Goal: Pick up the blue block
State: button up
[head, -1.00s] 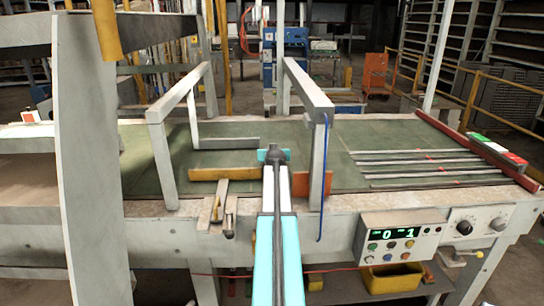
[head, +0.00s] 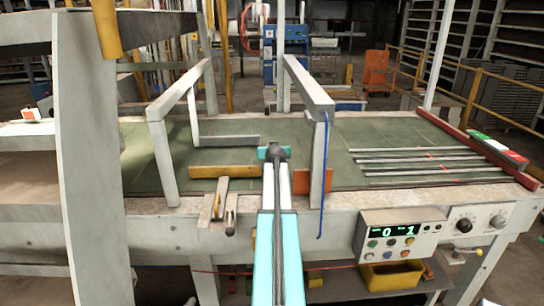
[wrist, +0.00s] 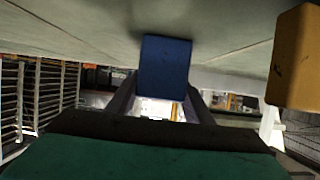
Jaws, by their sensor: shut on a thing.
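The blue block (wrist: 165,66) shows in the middle of the wrist view as a dark blue box with rounded edges. My gripper (wrist: 161,94) has its two dark fingers on either side of it and is shut on it. A pale surface fills the top of the wrist view, and the block overlaps its edge; I cannot tell whether they touch. In the head view my arm stretches forward over the green table top (head: 385,140). The block and the fingertips are hidden there behind the arm.
A yellow-orange piece (wrist: 294,60) is at the right in the wrist view. In the head view a yellow bar (head: 225,171) lies left of my arm and an orange piece (head: 300,181) right of it. Grey frames (head: 321,150) stand on both sides.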

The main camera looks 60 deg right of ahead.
jog(key=shift+r, duration=0.15)
jog(key=shift+r+b, duration=1.75)
jog(key=shift+r, duration=3.1)
